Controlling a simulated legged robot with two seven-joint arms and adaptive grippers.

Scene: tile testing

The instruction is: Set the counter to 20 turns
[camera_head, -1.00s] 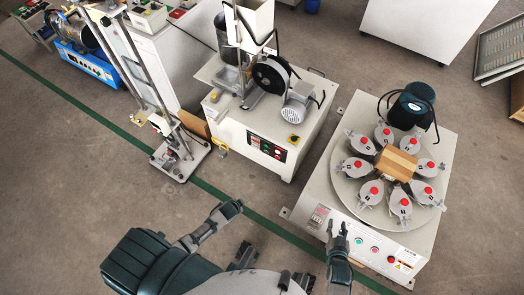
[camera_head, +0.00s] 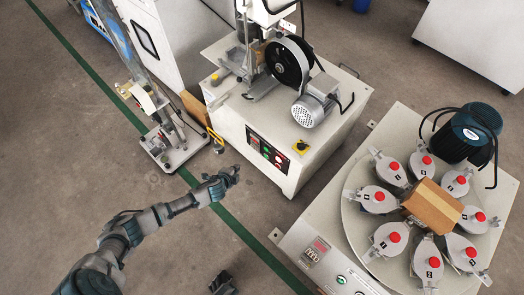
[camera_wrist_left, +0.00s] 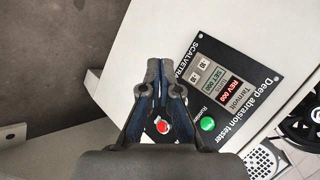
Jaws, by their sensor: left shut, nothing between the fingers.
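The deep abrasion tester (camera_head: 305,150) is a white machine with a dark control panel (camera_head: 267,150) on its front. In the left wrist view the panel (camera_wrist_left: 240,90) has a red display (camera_wrist_left: 236,89) reading REV 000 and a SET display (camera_wrist_left: 217,79) reading 000. Small rocker or key controls (camera_wrist_left: 199,67) sit beside them, with a green button (camera_wrist_left: 207,123) and a red button (camera_wrist_left: 162,127). My left gripper (camera_head: 233,175) is shut and empty, in front of the panel. Its fingertips (camera_wrist_left: 165,66) point past the panel's edge; contact cannot be told.
A turntable machine (camera_head: 385,130) with several red-knobbed clamps stands at right. A tall stand (camera_head: 175,145) on a floor base is left of the tester. A black wheel (camera_head: 288,63) and a motor (camera_head: 310,108) sit on the tester.

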